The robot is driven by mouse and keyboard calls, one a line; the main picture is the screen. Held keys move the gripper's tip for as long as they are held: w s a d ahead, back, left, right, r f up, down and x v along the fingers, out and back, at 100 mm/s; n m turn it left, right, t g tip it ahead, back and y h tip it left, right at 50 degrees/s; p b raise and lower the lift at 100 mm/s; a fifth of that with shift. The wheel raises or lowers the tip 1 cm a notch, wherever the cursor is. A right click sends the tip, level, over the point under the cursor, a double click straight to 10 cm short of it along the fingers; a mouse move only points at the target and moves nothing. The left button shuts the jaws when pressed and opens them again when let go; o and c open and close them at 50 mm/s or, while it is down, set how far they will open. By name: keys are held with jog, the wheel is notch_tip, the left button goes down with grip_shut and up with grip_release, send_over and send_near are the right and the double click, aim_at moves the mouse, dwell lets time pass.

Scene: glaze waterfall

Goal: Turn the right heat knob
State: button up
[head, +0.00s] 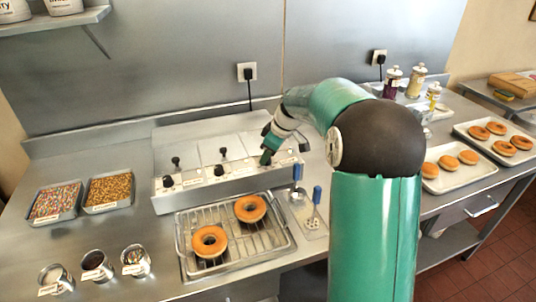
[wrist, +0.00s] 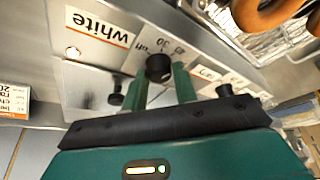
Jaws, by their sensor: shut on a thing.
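The steel glaze warmer (head: 190,202) stands on the counter with a row of black heat knobs along its front. The left heat knob (head: 167,181) and the middle heat knob (head: 219,170) show clearly. My gripper (head: 267,156) is at the right end of that row and hides the right heat knob in the head view. In the wrist view, the right heat knob (wrist: 158,67) sits between the two green fingers, which are shut on it. It is beside a dial label (wrist: 152,42) with numbers and a "white" label (wrist: 98,27).
A wire rack (head: 265,235) with two doughnuts lies in front of the warmer. Blue-handled tools (head: 316,195) stand close to its right. Lid knobs (head: 223,151) rise behind the front row. Sprinkle trays (head: 108,190) are at left, doughnut trays (head: 460,176) at right.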

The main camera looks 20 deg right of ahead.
jog(key=o, duration=1)
jog(key=shift+c, duration=0.2)
jog(key=shift+r, duration=0.1)
jog(key=v, duration=1.3)
jog(key=shift+r, duration=0.3)
jog(key=shift+s+d, duration=0.1)
jog(key=shift+s, duration=0.05)
jog(key=s+a+r+m+h, duration=0.1)
jog(key=s+a+m, duration=0.1)
jog(key=s+a, duration=0.35)
jog(key=s+a+r+m+h, duration=0.1)
jog(key=s+a+m, duration=0.15)
jog(key=s, duration=0.65)
jog(key=s+a+f+m+t, duration=0.1)
jog(key=s+a+f+m, duration=0.1)
jog(key=s, duration=0.6)
jog(key=s+a+f+m+t+h, duration=0.1)
jog(key=s+a+f+m, duration=0.1)
jog(key=s+f, duration=0.2)
jog(key=s, duration=0.3)
jog(key=shift+s, duration=0.4)
